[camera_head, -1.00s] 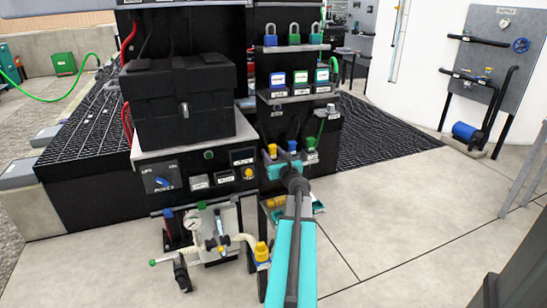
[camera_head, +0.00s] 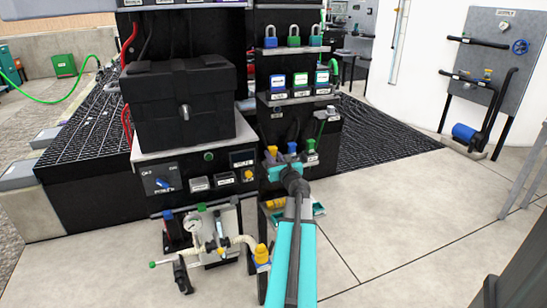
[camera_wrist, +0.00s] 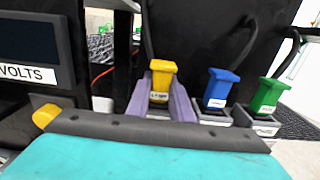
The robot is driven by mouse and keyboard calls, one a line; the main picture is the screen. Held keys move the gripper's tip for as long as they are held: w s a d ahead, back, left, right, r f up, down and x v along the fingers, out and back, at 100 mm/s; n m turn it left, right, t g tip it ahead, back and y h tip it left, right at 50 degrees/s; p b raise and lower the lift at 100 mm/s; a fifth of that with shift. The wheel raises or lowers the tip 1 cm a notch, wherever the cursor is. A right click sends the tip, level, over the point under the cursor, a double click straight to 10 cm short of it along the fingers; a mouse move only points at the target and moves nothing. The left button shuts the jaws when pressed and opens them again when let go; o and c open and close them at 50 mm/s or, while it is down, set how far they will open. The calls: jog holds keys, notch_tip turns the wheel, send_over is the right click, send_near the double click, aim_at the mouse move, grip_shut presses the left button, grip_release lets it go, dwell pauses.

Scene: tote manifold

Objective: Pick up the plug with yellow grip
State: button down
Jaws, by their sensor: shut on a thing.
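The plug with the yellow grip (camera_wrist: 161,78) stands upright at the left of a row of three plugs in the wrist view. A white label shows on its front. My gripper (camera_wrist: 161,95) has its two grey-purple fingers on either side of this plug, shut on it. In the head view the yellow plug (camera_head: 271,152) shows just above my gripper (camera_head: 279,165). The plug's lower end is hidden, and I cannot tell whether it is clear of its socket.
A blue plug (camera_wrist: 220,88) and a green plug (camera_wrist: 268,95) stand close to the right. A black panel with a "VOLTS" label (camera_wrist: 25,73) is at the left. A yellow knob (camera_wrist: 45,116) is near my wrist. Open floor (camera_head: 400,210) lies to the right.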

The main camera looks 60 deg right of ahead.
aim_at(273, 148)
jog(key=shift+r, duration=0.1)
jog(key=shift+r+p, duration=0.3)
jog(key=shift+r, duration=0.25)
notch_tip(273, 148, up, 2)
jog(key=shift+s+a+r+p, duration=0.15)
jog(key=shift+r+p, duration=0.1)
jog(key=shift+p, duration=0.4)
jog(key=s+a+p, duration=0.2)
jog(key=a, duration=0.5)
jog(key=shift+s+a+r+p, duration=0.2)
jog(key=shift+s+r+p, duration=0.15)
jog(key=shift+s, duration=0.05)
jog(key=shift+a+p, duration=0.25)
jog(key=shift+p, duration=1)
jog(key=p, duration=0.2)
jog(key=a+p, duration=0.1)
jog(key=p, duration=0.2)
jog(key=shift+s+a+r, duration=0.1)
jog(key=shift+s+r, duration=0.05)
jog(key=shift+s, duration=0.2)
